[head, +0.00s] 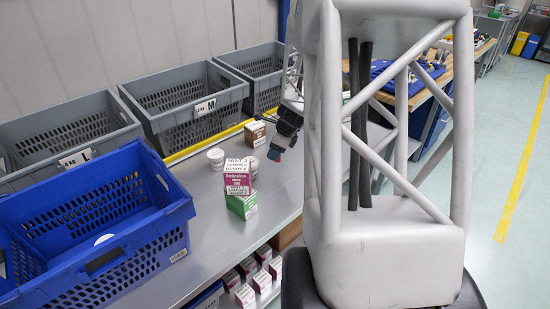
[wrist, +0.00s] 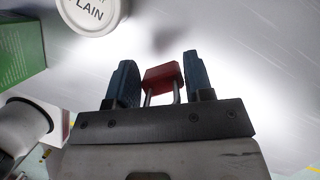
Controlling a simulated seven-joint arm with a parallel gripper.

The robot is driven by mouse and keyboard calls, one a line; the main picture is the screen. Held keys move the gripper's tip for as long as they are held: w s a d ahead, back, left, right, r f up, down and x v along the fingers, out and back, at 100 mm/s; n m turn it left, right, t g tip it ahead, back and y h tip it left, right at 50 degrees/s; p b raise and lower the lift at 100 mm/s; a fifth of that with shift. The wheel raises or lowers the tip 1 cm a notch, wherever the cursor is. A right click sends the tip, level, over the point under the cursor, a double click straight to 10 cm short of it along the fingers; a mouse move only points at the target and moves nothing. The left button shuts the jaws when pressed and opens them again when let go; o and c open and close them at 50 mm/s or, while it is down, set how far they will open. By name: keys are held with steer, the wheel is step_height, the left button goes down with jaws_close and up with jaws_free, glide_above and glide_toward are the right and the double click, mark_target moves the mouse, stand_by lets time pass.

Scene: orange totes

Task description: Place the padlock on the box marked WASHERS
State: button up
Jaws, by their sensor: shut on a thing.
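My gripper (wrist: 160,78) is shut on a red padlock (wrist: 163,75) in the wrist view. The padlock sits between the two blue fingers, its metal shackle towards the gripper body. In the head view my gripper (head: 275,152) hangs above the grey bench, right of the small boxes. A pink-and-white box (head: 238,178) stands upright on a green box (head: 242,205). A brown box (head: 255,133) stands further back. I cannot read WASHERS on any box. A green box (wrist: 20,45) also shows at the left of the wrist view.
Two white tubs (head: 216,159) stand near the boxes; one lid reading PLAIN (wrist: 90,12) shows in the wrist view. A blue crate (head: 130,263) is on the left, with grey crates (head: 190,130) behind. Bare bench (head: 205,235) lies in front of the boxes.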

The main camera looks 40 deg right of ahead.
steer(key=shift+r, duration=2.65)
steer(key=shift+r, duration=0.1)
